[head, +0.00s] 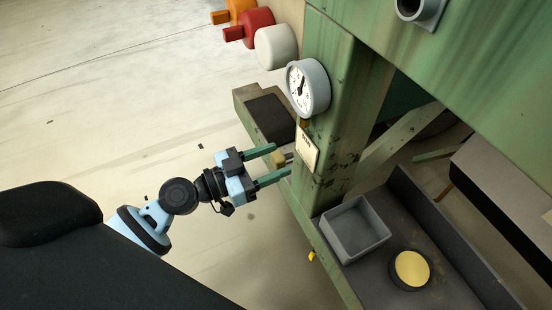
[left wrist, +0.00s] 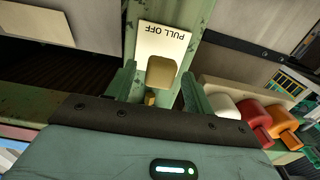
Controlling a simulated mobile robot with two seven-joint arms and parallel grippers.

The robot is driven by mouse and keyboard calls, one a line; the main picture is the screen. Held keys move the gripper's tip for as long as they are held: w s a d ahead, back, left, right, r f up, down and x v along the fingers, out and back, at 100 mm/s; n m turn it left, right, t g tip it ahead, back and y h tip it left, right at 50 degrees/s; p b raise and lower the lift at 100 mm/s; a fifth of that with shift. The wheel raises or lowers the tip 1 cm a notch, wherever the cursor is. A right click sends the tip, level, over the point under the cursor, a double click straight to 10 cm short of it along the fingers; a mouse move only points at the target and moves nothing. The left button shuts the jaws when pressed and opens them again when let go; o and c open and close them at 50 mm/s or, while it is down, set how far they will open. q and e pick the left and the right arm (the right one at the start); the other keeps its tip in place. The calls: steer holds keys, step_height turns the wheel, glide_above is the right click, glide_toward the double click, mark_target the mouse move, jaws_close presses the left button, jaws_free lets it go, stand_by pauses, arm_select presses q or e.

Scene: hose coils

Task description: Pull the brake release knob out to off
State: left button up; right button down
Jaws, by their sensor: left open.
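The brake release knob (left wrist: 162,73) is a tan block on a short brass-coloured stem. In the head view the knob (head: 279,159) stands out from the green machine post. A cream plate (left wrist: 165,36) behind it reads PULL OFF, upside down in the left wrist view; the plate (head: 307,150) also shows in the head view. My left gripper (head: 281,161) is open, its two green fingers on either side of the knob. In the left wrist view a gap shows between the knob and each finger. My right gripper is not in view.
A round dial gauge (head: 308,87) is on the post above the plate. White (head: 276,47), red (head: 252,25) and orange (head: 236,12) rounded parts stick out further back. A grey open bin (head: 354,228) and a yellow button (head: 411,269) are at lower right. Left floor is mostly clear.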

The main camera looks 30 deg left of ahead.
mark_target(273, 163)
arm_select(q)
steer(key=b+v, duration=0.1)
steer(key=v, duration=0.4)
steer(key=shift+s+f+b, duration=0.1)
steer(key=shift+f+b, duration=0.1)
steer(key=shift+b, duration=0.2)
steer(key=shift+s+a+r, duration=0.2)
steer(key=shift+s+a, duration=0.25)
steer(key=shift+s, duration=0.05)
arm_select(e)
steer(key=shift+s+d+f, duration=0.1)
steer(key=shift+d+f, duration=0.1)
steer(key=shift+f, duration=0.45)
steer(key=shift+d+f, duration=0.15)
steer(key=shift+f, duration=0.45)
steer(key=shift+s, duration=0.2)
